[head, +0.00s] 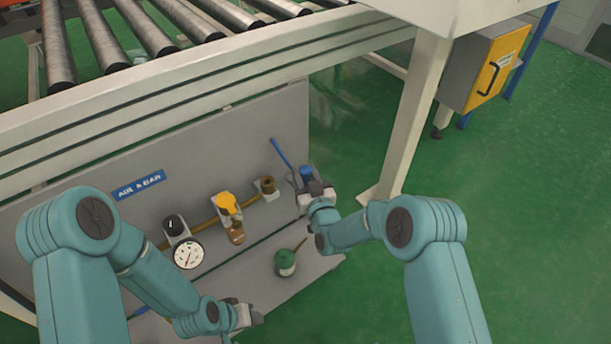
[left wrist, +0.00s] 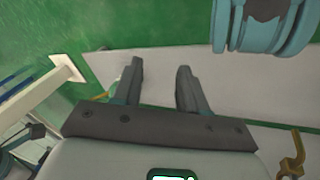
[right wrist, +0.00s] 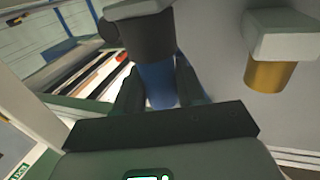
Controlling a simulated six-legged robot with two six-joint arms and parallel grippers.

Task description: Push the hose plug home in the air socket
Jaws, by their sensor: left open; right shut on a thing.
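My right gripper (head: 312,192) is at the right end of the grey panel, shut on the blue hose plug (head: 306,172). In the right wrist view the blue plug (right wrist: 157,85) stands between the fingers, in line with a dark round socket (right wrist: 147,38) on a pale mount. The plug's end meets or overlaps the socket's edge; how deep it sits cannot be told. In the head view the socket is mostly hidden by plug and gripper. My left gripper (head: 245,316) is low at the front; its fingers (left wrist: 160,85) are apart and empty.
The panel (head: 215,150) carries a gauge (head: 188,254), a yellow-topped valve (head: 229,204), a brass fitting (head: 267,185) and a blue rod (head: 281,153). A green pot (head: 285,262) stands on the shelf below. A white post (head: 412,110) rises at the right.

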